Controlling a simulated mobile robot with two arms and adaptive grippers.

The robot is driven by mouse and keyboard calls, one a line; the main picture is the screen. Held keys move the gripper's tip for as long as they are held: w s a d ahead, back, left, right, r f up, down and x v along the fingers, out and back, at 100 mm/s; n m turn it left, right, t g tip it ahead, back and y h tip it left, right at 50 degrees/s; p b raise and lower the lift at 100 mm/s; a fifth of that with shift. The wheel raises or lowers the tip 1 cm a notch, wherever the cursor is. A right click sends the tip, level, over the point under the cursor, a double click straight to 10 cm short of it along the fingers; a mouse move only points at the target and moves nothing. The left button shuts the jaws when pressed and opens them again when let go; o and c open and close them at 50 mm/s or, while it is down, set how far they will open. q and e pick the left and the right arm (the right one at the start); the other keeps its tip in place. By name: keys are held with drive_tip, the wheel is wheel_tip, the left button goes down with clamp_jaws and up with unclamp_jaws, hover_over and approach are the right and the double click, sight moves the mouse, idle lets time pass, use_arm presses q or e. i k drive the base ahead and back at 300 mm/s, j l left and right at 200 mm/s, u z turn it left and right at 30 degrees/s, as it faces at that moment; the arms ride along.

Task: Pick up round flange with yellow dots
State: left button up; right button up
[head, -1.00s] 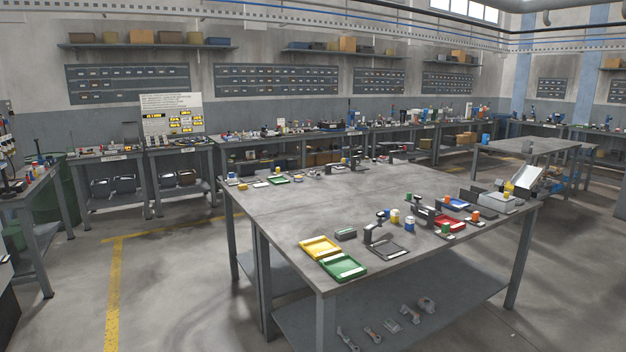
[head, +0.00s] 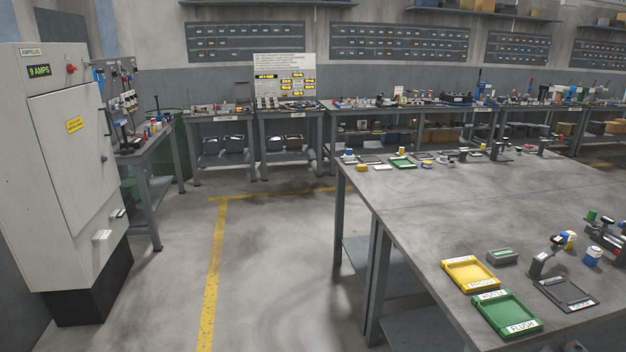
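I cannot make out a round flange with yellow dots in the head view. Small parts lie on the benches along the back wall, too small to tell apart. The large grey table (head: 430,205) at the right carries a yellow tray (head: 468,274), a green tray (head: 506,314) and several small items. Neither of my grippers is in view.
A grey electrical cabinet (head: 70,150) reading "9 AMPS" stands at the left. A side bench (head: 150,160) is behind it. A sign board (head: 284,82) stands on the back bench. The floor (head: 275,270) between cabinet and table is open, with a yellow line (head: 216,265).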

sight(443, 159)
drive_tip(key=i+u, duration=0.25)
drive_tip(key=i, duration=5.35)
drive_tip(key=i+z, duration=0.3)
drive_tip(key=i, duration=0.15)
drive_tip(key=i+z, duration=0.3)
drive_tip(key=i, duration=0.15)
drive_tip(key=i+j+z, duration=0.25)
drive_tip(key=i, duration=0.2)
drive_tip(key=i+j+z, duration=0.3)
drive_tip(key=i+l+z, duration=0.15)
drive_tip(key=z, duration=0.25)
drive_tip(key=i+z, duration=0.7)
drive_tip(key=z, duration=0.15)
drive_tip(key=i+z, duration=0.4)
drive_tip(key=i+j+z, duration=0.15)
drive_tip(key=z, duration=0.3)
drive_tip(key=j, duration=0.1)
